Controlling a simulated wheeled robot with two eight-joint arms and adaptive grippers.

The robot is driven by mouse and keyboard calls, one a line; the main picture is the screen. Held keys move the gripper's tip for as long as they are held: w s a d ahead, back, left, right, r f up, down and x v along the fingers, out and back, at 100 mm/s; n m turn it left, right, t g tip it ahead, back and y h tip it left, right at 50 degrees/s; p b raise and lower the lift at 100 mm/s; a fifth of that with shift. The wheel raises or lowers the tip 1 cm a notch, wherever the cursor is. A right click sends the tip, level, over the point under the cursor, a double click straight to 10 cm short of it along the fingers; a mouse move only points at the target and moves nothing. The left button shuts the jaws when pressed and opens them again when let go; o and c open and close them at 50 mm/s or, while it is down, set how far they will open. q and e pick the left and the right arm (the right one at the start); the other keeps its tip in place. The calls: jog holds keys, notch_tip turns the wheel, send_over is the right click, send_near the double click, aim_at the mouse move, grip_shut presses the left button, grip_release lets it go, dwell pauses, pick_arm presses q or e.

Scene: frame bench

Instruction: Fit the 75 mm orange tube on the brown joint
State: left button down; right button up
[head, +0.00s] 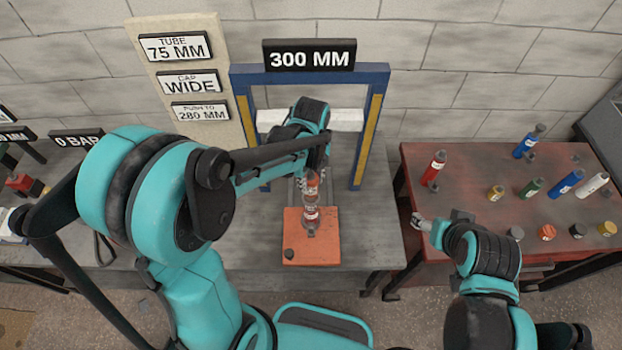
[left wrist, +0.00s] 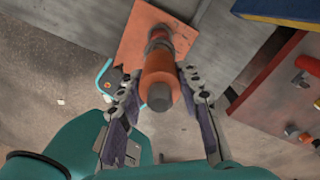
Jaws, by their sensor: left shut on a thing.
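The orange tube (head: 311,213) stands roughly upright above the orange-brown plate (head: 325,252) on the bench; it also shows in the left wrist view (left wrist: 158,75), with a dark grey end toward the camera. My left gripper (left wrist: 160,82) is shut on it, one finger on each side. In the head view this gripper (head: 313,178) is partly hidden by its own arm. A grey fitting (head: 311,231) shows under the tube at the plate. I cannot tell whether tube and joint touch, or make out a separate brown joint. My right gripper (head: 424,222) is by the red table's left edge, its jaws unclear.
A blue frame (head: 376,110) with a 300 MM sign (head: 309,56) stands behind the plate. A sign board (head: 146,60) reads tube 75 mm, cap wide, push to 280 mm. The red table (head: 460,210) at right holds several coloured tubes and caps. Bench right of the plate is clear.

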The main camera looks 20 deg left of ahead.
pick_arm(q)
jog(key=shift+f+b, duration=1.15)
jog(key=shift+f, duration=0.25)
jog(key=c, duration=1)
grip_release()
jog(key=shift+o, duration=0.2)
notch_tip(320, 180, up, 12)
jog(key=shift+r, duration=0.1)
